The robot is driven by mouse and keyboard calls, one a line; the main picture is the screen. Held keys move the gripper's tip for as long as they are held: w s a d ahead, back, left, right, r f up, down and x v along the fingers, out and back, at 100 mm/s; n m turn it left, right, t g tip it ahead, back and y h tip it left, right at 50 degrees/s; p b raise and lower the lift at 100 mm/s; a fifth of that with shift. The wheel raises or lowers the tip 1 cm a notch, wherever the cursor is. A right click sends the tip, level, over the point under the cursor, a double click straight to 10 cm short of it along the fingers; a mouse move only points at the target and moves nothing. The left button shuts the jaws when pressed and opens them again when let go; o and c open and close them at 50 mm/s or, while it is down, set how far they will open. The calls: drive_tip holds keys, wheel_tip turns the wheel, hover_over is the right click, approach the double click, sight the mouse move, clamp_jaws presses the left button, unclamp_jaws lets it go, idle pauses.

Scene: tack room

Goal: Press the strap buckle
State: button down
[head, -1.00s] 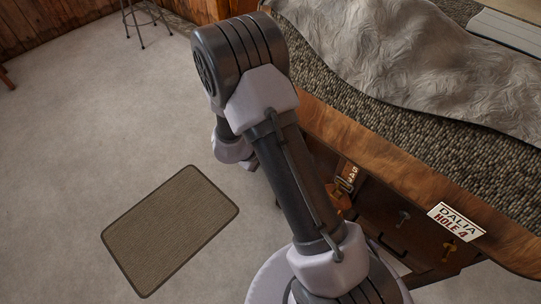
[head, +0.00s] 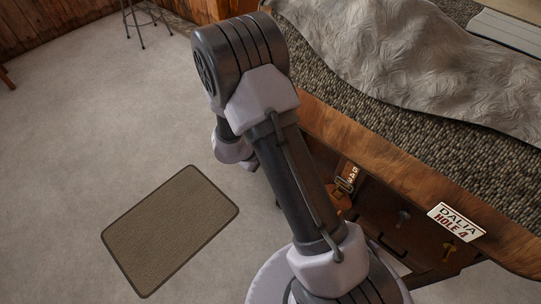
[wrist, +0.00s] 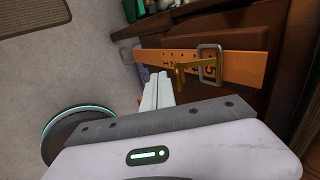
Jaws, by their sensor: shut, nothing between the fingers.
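The strap (wrist: 172,62) is an orange-tan band with dark marks, running across a dark brown wooden front in the wrist view. The buckle (wrist: 219,64), a grey metal frame, sits around its right part. A brass piece (wrist: 182,76) lies just left of the frame; I cannot tell whether it belongs to the buckle. In the head view the buckle (head: 345,184) shows small, right of my arm. My gripper (wrist: 158,78) is shut and empty, with its pale fingertips left of and below the buckle. In the head view my arm hides the fingers.
The wooden bench (head: 400,165) has a jutting top edge above the strap, with a grey cloth (head: 400,55) on top. A mat (head: 170,230) lies on open floor at left.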

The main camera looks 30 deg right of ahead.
drive_tip(key=shift+r, duration=0.1)
drive_tip(key=shift+r+p, duration=0.7)
drive_tip(key=shift+p, duration=0.15)
drive_tip(key=shift+r, duration=0.1)
